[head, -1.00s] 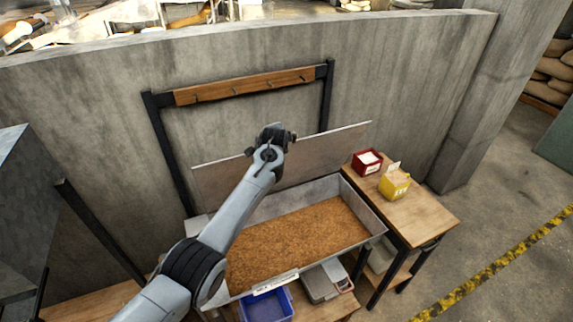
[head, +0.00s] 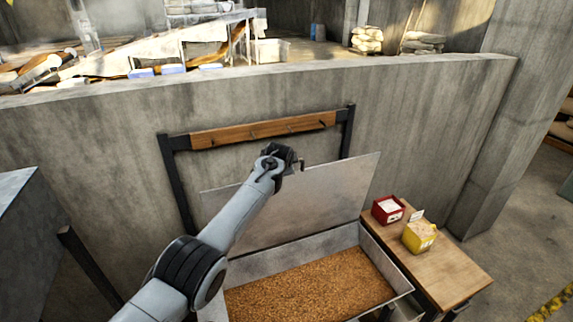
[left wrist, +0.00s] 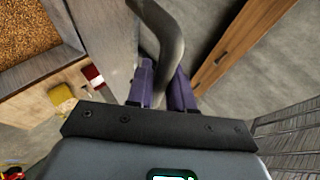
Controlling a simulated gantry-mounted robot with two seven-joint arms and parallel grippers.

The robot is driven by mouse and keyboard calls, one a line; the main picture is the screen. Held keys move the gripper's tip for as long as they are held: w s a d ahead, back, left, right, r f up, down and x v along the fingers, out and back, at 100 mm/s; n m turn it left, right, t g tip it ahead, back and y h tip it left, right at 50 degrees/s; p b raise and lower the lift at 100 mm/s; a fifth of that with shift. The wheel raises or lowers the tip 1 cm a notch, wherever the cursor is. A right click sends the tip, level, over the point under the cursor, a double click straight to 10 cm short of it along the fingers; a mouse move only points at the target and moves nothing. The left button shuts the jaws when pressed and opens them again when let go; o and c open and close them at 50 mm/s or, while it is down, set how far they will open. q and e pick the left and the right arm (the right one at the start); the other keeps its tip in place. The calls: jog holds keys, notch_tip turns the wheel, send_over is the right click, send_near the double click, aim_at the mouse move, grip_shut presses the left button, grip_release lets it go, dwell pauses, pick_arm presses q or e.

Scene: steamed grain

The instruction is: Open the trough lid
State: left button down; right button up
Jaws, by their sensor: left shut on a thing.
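The grey metal trough lid (head: 310,204) stands raised, steeply tilted, at the back of the trough (head: 387,262). The trough's inside is exposed and holds brown grain (head: 310,286). My left gripper (head: 291,160) is at the lid's upper edge. In the left wrist view its purple fingers (left wrist: 164,86) are shut on a curved grey handle (left wrist: 170,40). The fingers' contact with it is partly hidden. My left arm covers the lid's left part and the trough's left side in the head view. My right gripper is not in view.
A wooden rack with hooks (head: 262,131) stands behind the lid, in front of a concrete wall (head: 430,115). A wooden side table (head: 447,272) on the right bears a red box (head: 388,210) and a yellow box (head: 419,237).

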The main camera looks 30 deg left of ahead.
pick_arm(q)
jog(key=shift+d+f, duration=0.1)
jog(key=shift+f, duration=0.05)
jog(key=c, duration=1.1)
grip_release()
jog(key=shift+s, duration=0.1)
jog(key=b+v, duration=0.1)
jog(key=v, duration=0.9)
jog(key=shift+s+r+b, duration=0.2)
jog(key=shift+r+b, duration=0.1)
jog(key=shift+b, duration=0.05)
jog(key=shift+d, duration=0.15)
